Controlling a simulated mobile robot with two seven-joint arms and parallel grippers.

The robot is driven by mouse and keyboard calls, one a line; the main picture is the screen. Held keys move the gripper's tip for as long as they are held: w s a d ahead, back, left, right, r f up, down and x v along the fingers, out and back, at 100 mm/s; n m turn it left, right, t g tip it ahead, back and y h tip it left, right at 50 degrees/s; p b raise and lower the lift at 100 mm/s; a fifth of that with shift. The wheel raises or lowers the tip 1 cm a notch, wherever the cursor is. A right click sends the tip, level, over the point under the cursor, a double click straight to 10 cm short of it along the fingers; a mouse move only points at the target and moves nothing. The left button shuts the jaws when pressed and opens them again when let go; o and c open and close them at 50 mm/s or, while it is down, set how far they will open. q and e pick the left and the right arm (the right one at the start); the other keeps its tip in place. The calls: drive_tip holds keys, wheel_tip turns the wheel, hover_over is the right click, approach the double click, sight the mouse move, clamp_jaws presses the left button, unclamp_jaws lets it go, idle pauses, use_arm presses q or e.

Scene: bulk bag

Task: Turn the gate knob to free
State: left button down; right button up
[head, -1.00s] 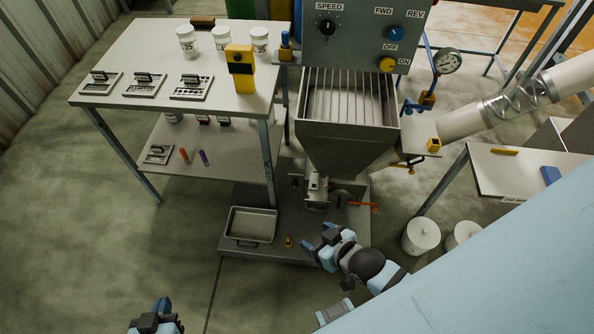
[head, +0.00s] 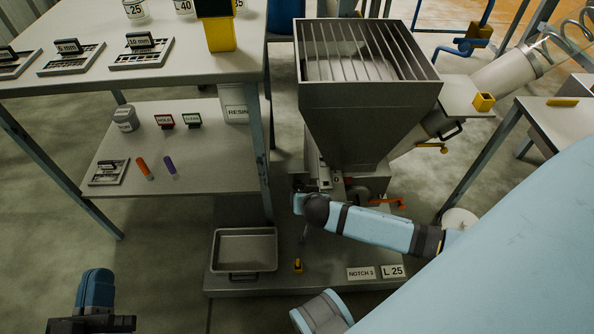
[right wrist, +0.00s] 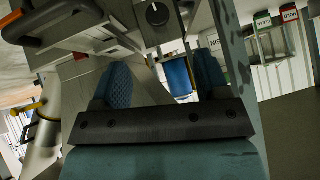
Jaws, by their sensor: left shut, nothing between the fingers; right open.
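A round dark knob (right wrist: 157,13) with a light pointer mark sits on a grey plate at the top of the right wrist view. I take it for the gate knob, but cannot read any marking beside it. My right gripper (right wrist: 163,80) is open and empty, with its two blue fingers apart below the knob and not touching it. In the head view my right wrist is at the outlet under the hopper (head: 350,130) and hides part of it. The knob cannot be made out there. My left gripper (head: 97,287) is shut and empty at the lower left, away from the machine.
An orange handle (head: 386,202) sticks out right of the outlet. A metal tray (head: 245,232), a small yellow piece (head: 298,265) and cards reading NOTCH 3 (head: 360,273) and L 25 (head: 392,271) are on the base plate. A two-level table (head: 190,80) stands left.

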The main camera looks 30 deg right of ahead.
sight(299, 188)
drive_tip(key=b+x, duration=0.2)
drive_tip(key=x, duration=0.3)
drive_tip(key=b+x, duration=0.2)
drive_tip(key=x, duration=0.3)
drive_tip(key=d+b+x, duration=0.1)
drive_tip(key=b+x, duration=0.1)
drive_tip(key=x, duration=0.3)
drive_tip(key=shift+r, duration=0.25)
use_arm(q)
wheel_tip(299, 188, down, 9)
drive_tip(key=g, duration=0.3)
drive_tip(key=shift+w+d+m, duration=0.15)
drive_tip(key=shift+d+m, duration=0.25)
drive_tip(key=shift+d, duration=0.05)
drive_tip(key=shift+r, duration=0.1)
